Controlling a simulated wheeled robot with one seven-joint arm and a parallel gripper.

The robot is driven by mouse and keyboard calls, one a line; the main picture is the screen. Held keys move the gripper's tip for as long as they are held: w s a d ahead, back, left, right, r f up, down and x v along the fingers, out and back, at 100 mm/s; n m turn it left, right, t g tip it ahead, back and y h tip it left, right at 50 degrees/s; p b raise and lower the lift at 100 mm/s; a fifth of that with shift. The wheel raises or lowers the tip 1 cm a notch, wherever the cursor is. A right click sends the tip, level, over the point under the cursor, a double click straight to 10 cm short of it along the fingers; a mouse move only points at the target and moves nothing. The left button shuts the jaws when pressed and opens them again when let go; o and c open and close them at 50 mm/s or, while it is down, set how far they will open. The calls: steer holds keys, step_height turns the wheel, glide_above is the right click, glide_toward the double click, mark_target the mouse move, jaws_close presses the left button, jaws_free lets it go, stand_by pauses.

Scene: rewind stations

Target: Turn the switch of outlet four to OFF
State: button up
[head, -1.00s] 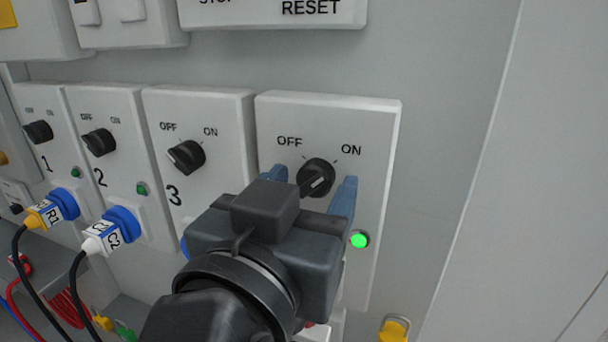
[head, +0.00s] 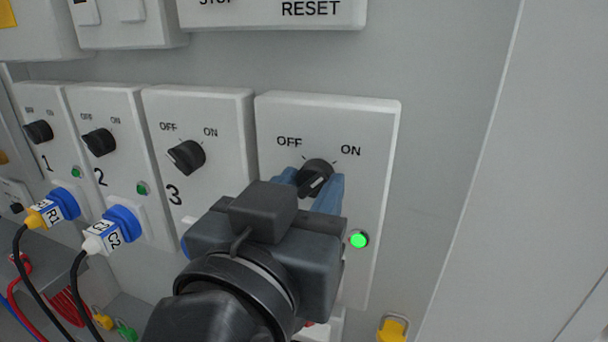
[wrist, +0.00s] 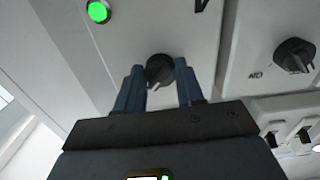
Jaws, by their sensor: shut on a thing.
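The outlet four panel (head: 378,120) is the rightmost white panel in the head view, right of the one marked 3. Its black switch knob (head: 318,168) sits below the OFF and ON labels, its grip slanting toward ON. The lamp (head: 358,240) on this panel glows bright green. My gripper (head: 311,182) is shut on the knob, with one blue finger on each side. The wrist view also shows the knob (wrist: 160,70) between the fingers and the lit lamp (wrist: 98,11). My gripper hides the lower part of the panel.
Panel 3 (head: 222,125) with its own knob (head: 187,156) stands close on the left. Blue plugs with cables, R1 (head: 62,204) and C2 (head: 122,224), stick out farther left. A box marked RESET (head: 270,12) is above. The wall at right is bare.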

steer(key=n+p, duration=0.4)
steer(key=shift+r, duration=0.25)
steer(key=n+p, duration=0.5)
steer(key=p, duration=0.1)
steer(key=shift+d+n, duration=0.1)
steer(key=shift+n, duration=0.3)
steer(key=n+p, duration=0.4)
steer(key=p, duration=0.1)
steer(key=shift+f+n+p, duration=0.15)
steer(key=shift+n+p, duration=1.05)
steer(key=shift+n, duration=0.6)
steer(key=o, duration=1)
steer(key=shift+o, duration=0.2)
steer(key=shift+s, duration=0.15)
